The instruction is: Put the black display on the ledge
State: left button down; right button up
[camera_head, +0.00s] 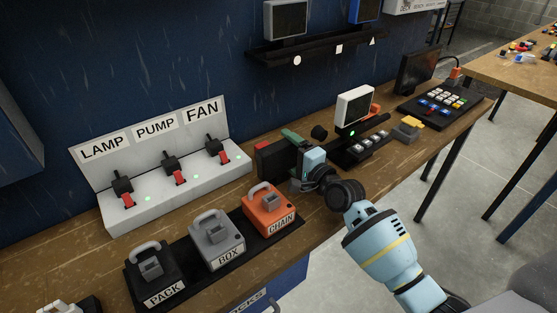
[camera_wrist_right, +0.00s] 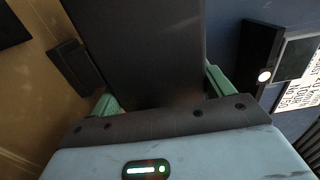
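The black display (camera_head: 276,160) is the dark, flat panel at my right gripper, seen almost edge-on in the head view. In the right wrist view the panel (camera_wrist_right: 140,45) fills the space between the green fingers. My right gripper (camera_head: 296,148) is shut on it, with one finger at either side, above the bench behind the orange CHAIN block. The panel's lower end is partly hidden. The ledge (camera_head: 318,46) is a dark wall shelf with a white circle, square and triangle on its front. A grey display (camera_head: 286,20) and a blue display (camera_head: 362,10) stand on it. My left gripper is not in view.
A white switch panel (camera_head: 160,210) with LAMP, PUMP and FAN levers stands left on the bench. The PACK, BOX and CHAIN blocks sit in front. A white display (camera_head: 355,106), a dark monitor (camera_head: 418,70) and a keypad (camera_head: 432,108) stand to the right.

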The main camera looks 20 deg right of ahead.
aim_at(282, 153)
jog(key=c, duration=0.5)
jog(key=shift+r, duration=0.15)
jog(key=shift+r, duration=0.4)
jog(key=shift+s+a+r, duration=0.15)
jog(key=shift+a+r, duration=0.05)
jog(key=shift+a, duration=0.05)
jog(key=shift+s+a+p, duration=0.2)
jog(key=shift+s+a, duration=0.25)
jog(key=shift+a, duration=0.2)
jog(key=shift+s+a+p, duration=0.2)
jog(key=shift+s+a, duration=0.25)
jog(key=shift+a, duration=0.15)
jog(key=shift+s+a+r, duration=0.15)
jog(key=shift+a+r, duration=0.05)
jog(key=shift+r, duration=0.55)
notch_tip(282, 153, up, 11)
jog(key=shift+f+p, duration=0.2)
jog(key=shift+p, duration=1)
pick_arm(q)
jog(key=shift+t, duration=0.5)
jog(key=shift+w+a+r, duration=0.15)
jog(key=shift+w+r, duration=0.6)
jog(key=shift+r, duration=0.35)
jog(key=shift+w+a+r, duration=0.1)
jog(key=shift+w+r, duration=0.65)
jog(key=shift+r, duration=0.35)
pick_arm(e)
jog(key=shift+r, duration=0.75)
jog(key=shift+d, duration=0.1)
